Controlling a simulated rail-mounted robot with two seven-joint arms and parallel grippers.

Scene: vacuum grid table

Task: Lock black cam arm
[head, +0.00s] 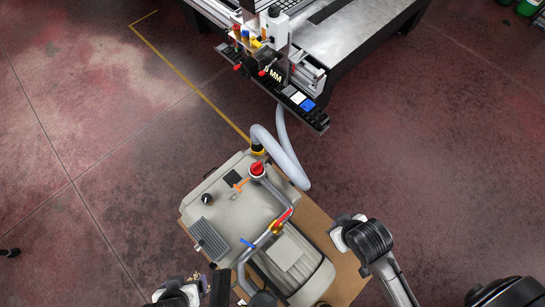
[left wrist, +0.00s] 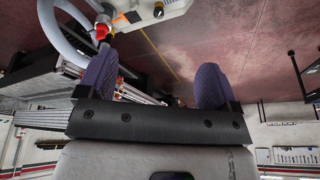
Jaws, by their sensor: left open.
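The vacuum grid table (head: 358,40) stands at the top of the head view. Its front edge carries a valve and fitting cluster (head: 258,40) with red, yellow and blue parts. Black parts (head: 268,60) sit among it; I cannot make out which is the black cam arm, or whether it is locked. My left gripper (head: 222,286) is low in the head view, over the near edge of the pump and well short of the table. In the left wrist view my left gripper (left wrist: 155,80) has its purple fingers wide apart with nothing between them. My right gripper is not seen.
A beige vacuum pump (head: 225,205) with a red valve handle (head: 257,169) stands on a brown board (head: 345,285). A grey hose (head: 283,160) runs from it to the table.

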